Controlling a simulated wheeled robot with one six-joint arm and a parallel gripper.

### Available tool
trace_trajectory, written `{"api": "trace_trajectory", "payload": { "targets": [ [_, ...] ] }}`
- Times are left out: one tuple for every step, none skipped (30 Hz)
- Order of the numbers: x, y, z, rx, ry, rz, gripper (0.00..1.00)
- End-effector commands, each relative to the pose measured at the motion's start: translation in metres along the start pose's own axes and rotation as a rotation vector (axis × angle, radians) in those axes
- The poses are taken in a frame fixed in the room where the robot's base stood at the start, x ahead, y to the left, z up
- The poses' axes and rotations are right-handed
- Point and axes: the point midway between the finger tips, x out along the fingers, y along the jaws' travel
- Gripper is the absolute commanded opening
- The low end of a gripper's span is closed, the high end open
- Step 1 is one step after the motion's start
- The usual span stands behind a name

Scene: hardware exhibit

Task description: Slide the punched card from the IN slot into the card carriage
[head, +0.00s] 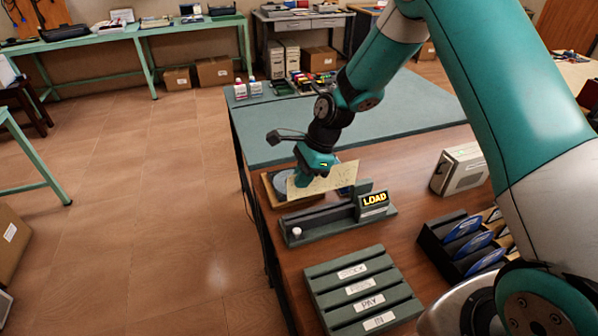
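A cream punched card (338,176) is held tilted in the air by my gripper (314,170). My fingers look closed on it, though the fingertips are partly hidden. The card is behind and above the dark green card carriage unit (335,223). That unit has a long rail, a white knob (297,232) at its left end and a lit LOAD sign (375,199) at its right. The slotted green rack (345,272) stands in front with several white labels. Its IN slot label (379,321) is at the near edge, and no card shows there.
A wooden-framed item (272,188) with a round grey disc lies behind the carriage, partly hidden by the card. A black rack of blue discs (455,243) stands to the right, with a pale box (460,170) behind it. The green mat (400,115) has free room.

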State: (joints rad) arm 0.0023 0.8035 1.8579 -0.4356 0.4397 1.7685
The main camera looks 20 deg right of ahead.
Motion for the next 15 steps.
{"api": "trace_trajectory", "payload": {
  "targets": [
    [0.004, 0.000, -0.001, -0.001, 0.000, 0.001, 0.00],
    [0.006, 0.000, -0.002, -0.001, 0.000, 0.001, 0.00],
    [0.009, 0.000, -0.002, -0.002, 0.000, 0.001, 0.00],
    [0.012, 0.000, -0.003, -0.002, 0.000, 0.001, 0.00],
    [0.015, 0.000, -0.004, -0.003, 0.000, 0.002, 0.00],
    [0.018, 0.000, -0.005, -0.003, 0.000, 0.002, 0.00],
    [0.022, 0.000, -0.006, -0.003, 0.000, 0.002, 0.00],
    [0.025, 0.000, -0.007, -0.003, 0.000, 0.002, 0.00],
    [0.029, 0.000, -0.009, -0.004, 0.000, 0.002, 0.00],
    [0.032, 0.000, -0.010, -0.004, 0.000, 0.002, 0.00],
    [0.035, 0.000, -0.012, -0.004, 0.000, 0.002, 0.00],
    [0.039, 0.000, -0.013, -0.004, 0.000, 0.002, 0.00],
    [0.042, 0.000, -0.014, -0.004, 0.000, 0.002, 0.00],
    [0.045, 0.000, -0.015, -0.004, 0.000, 0.002, 0.00],
    [0.047, 0.000, -0.017, -0.004, 0.000, 0.002, 0.00]
  ]
}}
